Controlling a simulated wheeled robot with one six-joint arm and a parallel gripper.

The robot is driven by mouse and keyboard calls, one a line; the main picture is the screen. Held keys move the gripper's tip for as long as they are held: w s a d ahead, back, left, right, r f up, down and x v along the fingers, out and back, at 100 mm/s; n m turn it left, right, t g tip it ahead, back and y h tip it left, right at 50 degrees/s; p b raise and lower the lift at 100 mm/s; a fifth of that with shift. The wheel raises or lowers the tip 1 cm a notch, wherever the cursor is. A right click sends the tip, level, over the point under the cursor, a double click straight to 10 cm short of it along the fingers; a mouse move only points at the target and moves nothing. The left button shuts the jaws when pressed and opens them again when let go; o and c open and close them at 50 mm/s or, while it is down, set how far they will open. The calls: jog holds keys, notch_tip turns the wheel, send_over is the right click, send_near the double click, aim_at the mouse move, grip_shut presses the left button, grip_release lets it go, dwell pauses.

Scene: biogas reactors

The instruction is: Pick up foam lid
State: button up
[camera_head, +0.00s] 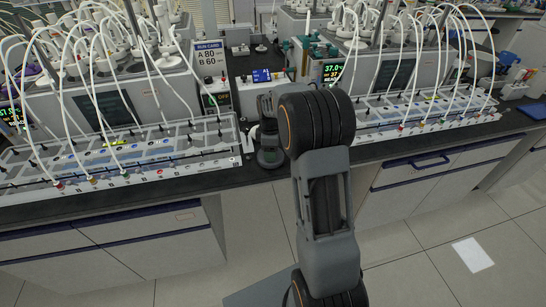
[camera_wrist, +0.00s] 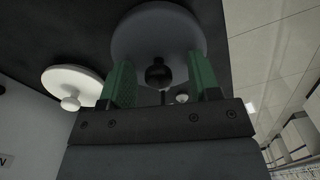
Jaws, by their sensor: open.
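In the wrist view, a dark grey round disc (camera_wrist: 150,28) with a black ball knob (camera_wrist: 159,74) lies straight ahead of my gripper (camera_wrist: 161,68). It looks like a lid; I cannot tell whether it is foam. My two green fingers are apart, one on each side of the knob, with gaps showing. A white round lid (camera_wrist: 72,82) with a white knob lies to the left. In the head view, my arm hides much of the bench edge, and I cannot make out my fingers clearly.
The head view shows a dark bench (camera_head: 225,168) with clear racks (camera_head: 150,150) of bottles and white tubes on both sides. A run card (camera_head: 208,59) stands behind. Grey floor (camera_head: 415,245) lies in front, with a white sheet (camera_head: 472,254) on it.

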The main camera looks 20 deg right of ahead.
jog(key=c, duration=1)
